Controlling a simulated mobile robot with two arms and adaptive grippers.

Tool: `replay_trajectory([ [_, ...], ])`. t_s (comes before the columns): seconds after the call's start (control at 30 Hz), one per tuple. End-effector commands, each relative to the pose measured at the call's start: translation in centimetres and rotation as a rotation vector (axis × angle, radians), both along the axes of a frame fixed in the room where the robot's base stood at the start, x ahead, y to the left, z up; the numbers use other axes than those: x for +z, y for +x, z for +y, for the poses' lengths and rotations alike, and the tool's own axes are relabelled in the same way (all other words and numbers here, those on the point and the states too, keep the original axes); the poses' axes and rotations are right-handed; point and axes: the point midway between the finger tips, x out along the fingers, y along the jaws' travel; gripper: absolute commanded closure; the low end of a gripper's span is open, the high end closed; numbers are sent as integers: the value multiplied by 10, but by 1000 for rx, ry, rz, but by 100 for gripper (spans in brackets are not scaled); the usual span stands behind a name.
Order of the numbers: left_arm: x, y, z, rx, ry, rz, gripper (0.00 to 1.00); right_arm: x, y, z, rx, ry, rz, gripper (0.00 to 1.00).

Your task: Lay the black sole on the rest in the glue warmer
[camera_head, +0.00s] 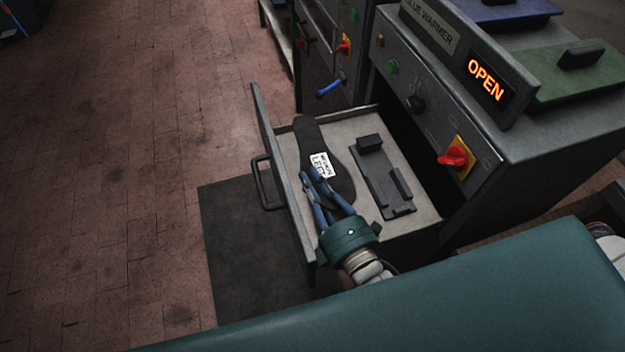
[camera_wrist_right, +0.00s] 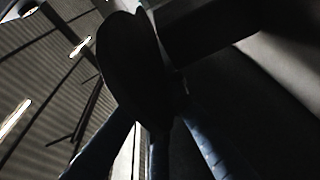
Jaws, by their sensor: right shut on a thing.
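The black sole (camera_head: 309,139) with a white label reading LEFT (camera_head: 321,166) is over the left part of the open drawer (camera_head: 284,190) of the glue warmer (camera_head: 440,80). My right gripper (camera_head: 316,180), with blue fingers, is shut on the sole near its label. I cannot tell how high the sole is above the drawer floor. The rest (camera_head: 380,180), a dark grey plate with raised blocks, lies in the drawer to the right of the sole. In the right wrist view the sole (camera_wrist_right: 133,70) is a dark shape at the fingers (camera_wrist_right: 155,125). My left gripper is not in view.
The warmer's display reads OPEN (camera_head: 486,80), and a red knob on a yellow plate (camera_head: 456,157) is on its front. A green lid (camera_head: 580,75) is on top. A green padded surface (camera_head: 450,300) fills the bottom right. A dark mat (camera_head: 250,240) lies on the brick floor.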

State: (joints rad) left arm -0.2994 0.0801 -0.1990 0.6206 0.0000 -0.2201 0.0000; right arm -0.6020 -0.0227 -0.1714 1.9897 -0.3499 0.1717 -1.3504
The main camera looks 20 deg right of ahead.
Motion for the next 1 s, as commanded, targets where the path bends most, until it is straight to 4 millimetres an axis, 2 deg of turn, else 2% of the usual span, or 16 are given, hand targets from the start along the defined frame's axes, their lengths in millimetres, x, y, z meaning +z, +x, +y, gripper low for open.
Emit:
replay_trajectory([
  [0.03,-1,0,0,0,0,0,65,-7,-1,-1,-1,-3,15,100],
  [0.17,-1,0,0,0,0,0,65,-9,-2,-1,-1,-3,17,100],
  [0.2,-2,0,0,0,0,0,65,-9,-2,-1,-1,-3,18,87],
  [0.3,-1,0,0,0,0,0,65,-10,-2,-1,-1,-4,19,67],
  [0.77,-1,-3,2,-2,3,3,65,-8,-3,-1,-1,-3,16,67],
  [0.87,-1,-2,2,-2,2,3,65,-8,-11,-3,-2,-2,16,67],
  [1.0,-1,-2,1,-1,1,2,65,-8,-35,-7,-2,-3,18,67],
])
